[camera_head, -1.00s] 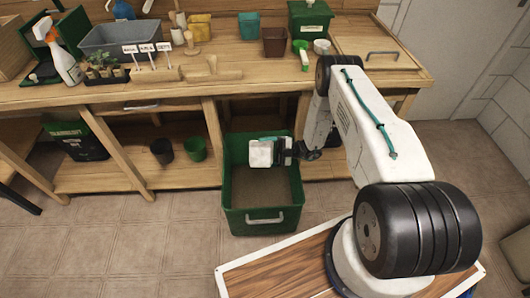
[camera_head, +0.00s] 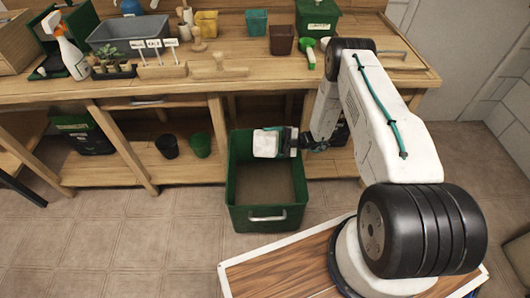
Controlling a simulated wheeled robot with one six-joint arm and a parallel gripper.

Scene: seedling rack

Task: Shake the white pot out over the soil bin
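The white pot (camera_head: 265,144) is held in the air over the back part of the soil bin, apparently tipped on its side. Its opening cannot be made out. The soil bin (camera_head: 238,220) is a deep green box on the floor in front of the bench, with brown soil inside and a light handle on its front wall. My gripper (camera_head: 284,141) reaches in from the right and is shut on the pot. The fingertips are partly hidden by the pot. No falling soil shows.
The wooden bench (camera_head: 180,91) runs behind the bin, its front edge close behind the pot. On it are a grey tub (camera_head: 128,32), a spray bottle (camera_head: 70,52), seedlings and small pots. A black pot (camera_head: 167,146) and green pot (camera_head: 200,145) stand on the lower shelf.

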